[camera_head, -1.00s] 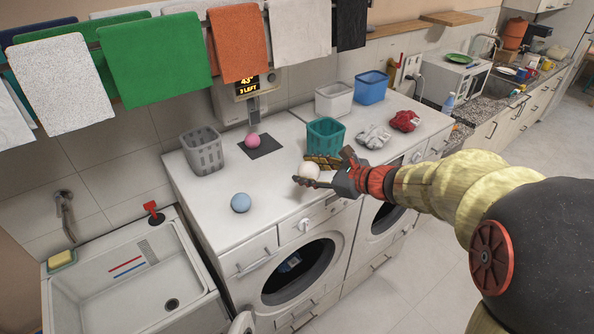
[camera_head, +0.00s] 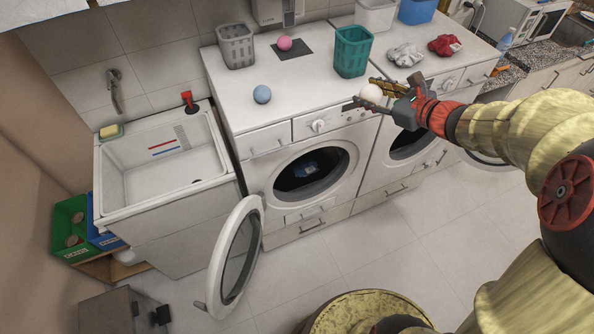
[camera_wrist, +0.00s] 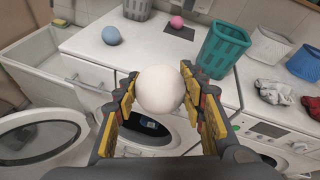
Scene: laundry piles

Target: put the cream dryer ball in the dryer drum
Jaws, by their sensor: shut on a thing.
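The cream dryer ball (camera_head: 370,93) is held between the fingers of my gripper (camera_head: 372,94), in the air in front of the worktop's front edge. In the wrist view the ball (camera_wrist: 160,90) sits between the two yellow-padded fingers. Two front-loading machines stand under the worktop. The left one has its round door (camera_head: 236,258) swung open to the left, and its dark drum opening (camera_head: 312,172) shows a blue item inside. Which machine is the dryer I cannot tell for certain.
On the worktop (camera_head: 300,85) are a blue ball (camera_head: 262,94), a pink ball (camera_head: 284,43) on a dark mat, a grey basket (camera_head: 236,46), a teal basket (camera_head: 352,52), and grey and red cloths (camera_head: 445,45). A sink (camera_head: 165,165) stands left. The floor in front is mostly clear.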

